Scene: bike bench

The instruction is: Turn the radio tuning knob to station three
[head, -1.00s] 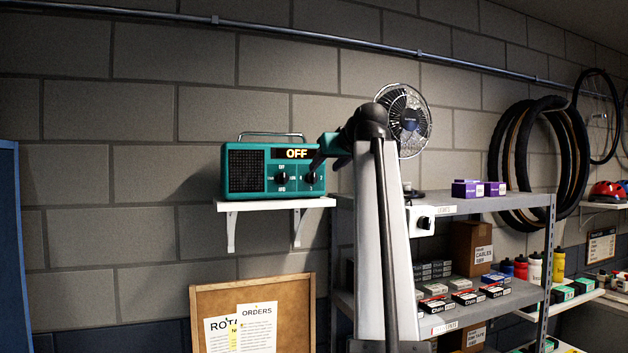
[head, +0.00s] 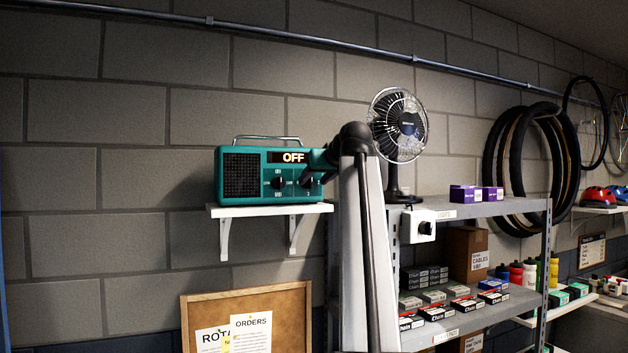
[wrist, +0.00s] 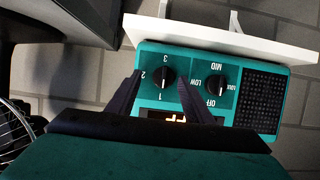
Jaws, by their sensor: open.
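The teal radio (head: 240,178) stands on a small white wall shelf (head: 265,210) in the head view; its display reads OFF. In the wrist view the radio appears upside down. Its black tuning knob (wrist: 161,78), marked 1, 2 and 3, shows there; I cannot tell for sure where its pointer stands. A second knob (wrist: 216,83), with OFF, LOW and MID labels, sits beside it. My gripper (wrist: 158,80) is open, with one dark finger on each side of the tuning knob; contact is not clear. In the head view my gripper (head: 312,177) is at the radio's right front.
A metal shelf rack (head: 470,208) stands right of my arm, with a black fan (head: 398,125), purple boxes (head: 476,194) and a white switch box (head: 417,226). A cork board (head: 200,312) is below the radio. The wall left of the radio is clear.

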